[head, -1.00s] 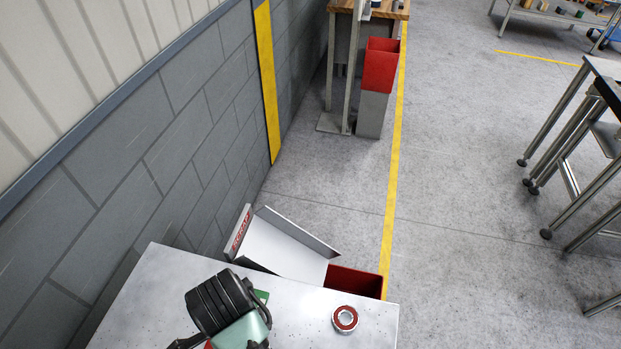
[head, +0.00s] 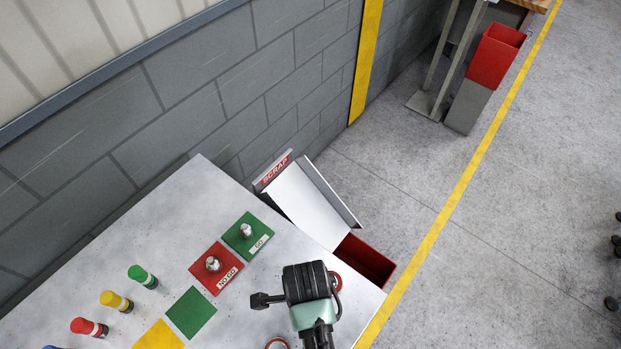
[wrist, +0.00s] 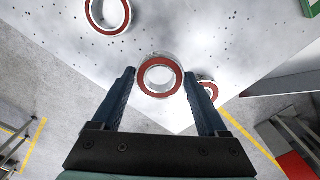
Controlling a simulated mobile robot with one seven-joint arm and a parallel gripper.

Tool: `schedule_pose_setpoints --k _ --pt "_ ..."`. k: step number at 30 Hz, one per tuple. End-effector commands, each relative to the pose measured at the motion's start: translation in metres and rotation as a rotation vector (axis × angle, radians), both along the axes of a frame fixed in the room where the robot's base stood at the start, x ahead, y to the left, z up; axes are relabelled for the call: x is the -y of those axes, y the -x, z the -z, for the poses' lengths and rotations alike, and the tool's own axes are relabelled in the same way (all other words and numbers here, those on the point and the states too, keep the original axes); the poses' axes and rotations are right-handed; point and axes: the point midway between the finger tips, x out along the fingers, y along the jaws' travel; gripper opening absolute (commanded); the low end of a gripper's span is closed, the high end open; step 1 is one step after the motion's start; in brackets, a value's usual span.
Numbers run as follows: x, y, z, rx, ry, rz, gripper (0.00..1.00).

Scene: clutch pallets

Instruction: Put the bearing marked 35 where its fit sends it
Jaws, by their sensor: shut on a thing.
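My gripper (head: 306,284) is over the right end of the metal table. In the wrist view, my gripper (wrist: 160,85) is shut on a red-sealed bearing (wrist: 160,93) between its fingertips; the hand hides it in the head view. I cannot read any marking on it. A second bearing (wrist: 208,88) lies just beyond the right finger and peeks out beside the hand in the head view (head: 337,280). A third bearing (wrist: 107,14) lies apart from the fingers. A green GO plate (head: 260,228) and red NO GO plate (head: 207,262) each bear a metal plug. A SCRAP chute (head: 304,200) adjoins the table.
A red bin (head: 364,262) sits at the chute's lower end. Green (head: 191,313) and yellow (head: 158,338) squares mark the table (head: 120,240), near red (head: 88,327), yellow (head: 116,301) and green (head: 142,276) cylinders. A wall runs behind.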

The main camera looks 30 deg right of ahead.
Motion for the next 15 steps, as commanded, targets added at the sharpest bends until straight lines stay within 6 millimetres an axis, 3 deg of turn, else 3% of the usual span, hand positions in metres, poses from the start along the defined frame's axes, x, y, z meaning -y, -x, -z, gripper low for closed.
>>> schedule_pose_setpoints --k 8,15 --pt "0.0 0.0 0.035 -0.001 -0.001 0.001 0.0" --pt "0.0 0.0 0.04 0.002 0.001 0.001 0.0"
